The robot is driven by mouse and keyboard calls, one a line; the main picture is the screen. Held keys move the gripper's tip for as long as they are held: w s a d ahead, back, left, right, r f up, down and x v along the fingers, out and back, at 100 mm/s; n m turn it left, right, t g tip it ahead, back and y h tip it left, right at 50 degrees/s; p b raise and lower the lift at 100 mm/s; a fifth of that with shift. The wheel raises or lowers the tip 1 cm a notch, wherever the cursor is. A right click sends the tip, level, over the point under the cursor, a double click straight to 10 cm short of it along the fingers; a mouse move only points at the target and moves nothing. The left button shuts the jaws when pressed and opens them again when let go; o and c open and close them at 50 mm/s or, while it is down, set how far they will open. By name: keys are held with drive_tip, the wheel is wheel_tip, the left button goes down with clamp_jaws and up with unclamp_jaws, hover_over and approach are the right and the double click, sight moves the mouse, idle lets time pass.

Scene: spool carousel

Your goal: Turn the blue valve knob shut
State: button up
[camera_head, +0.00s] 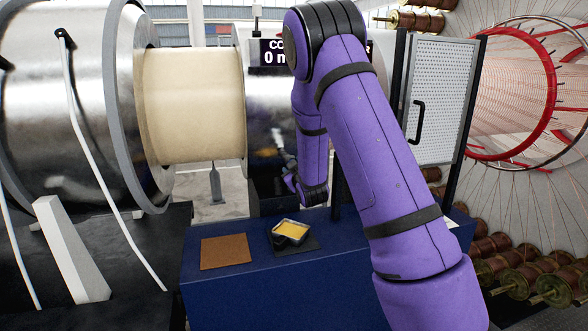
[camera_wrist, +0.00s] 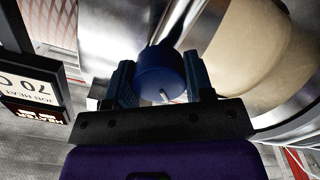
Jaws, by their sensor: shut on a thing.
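The blue valve knob (camera_wrist: 161,72) is in the middle of the wrist view, round, with a small pale pin on its face. It sits at the end of a shiny metal stem or pipe. My gripper (camera_wrist: 160,84) has one dark blue finger on each side of the knob and is shut on it. In the head view my purple arm reaches forward over the blue bench, and its wrist end is near the metal cylinder. The knob and fingertips are hard to make out there, small and partly behind my arm.
A blue bench (camera_head: 215,280) bears a brown square mat (camera_head: 225,251) and a tray with yellow contents (camera_head: 288,231). A large cream roll (camera_head: 195,105) sits between metal drums. A perforated panel door (camera_head: 440,98) with a black handle stands right of my arm. Several brown spools (camera_head: 520,275) lie at lower right.

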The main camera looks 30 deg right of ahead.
drive_tip(key=o, duration=0.9)
drive_tip(key=shift+o, duration=0.2)
drive_tip(key=shift+s, duration=0.1)
drive_tip(key=v, duration=1)
drive_tip(key=shift+s+a, duration=0.15)
drive_tip(key=shift+s, duration=0.2)
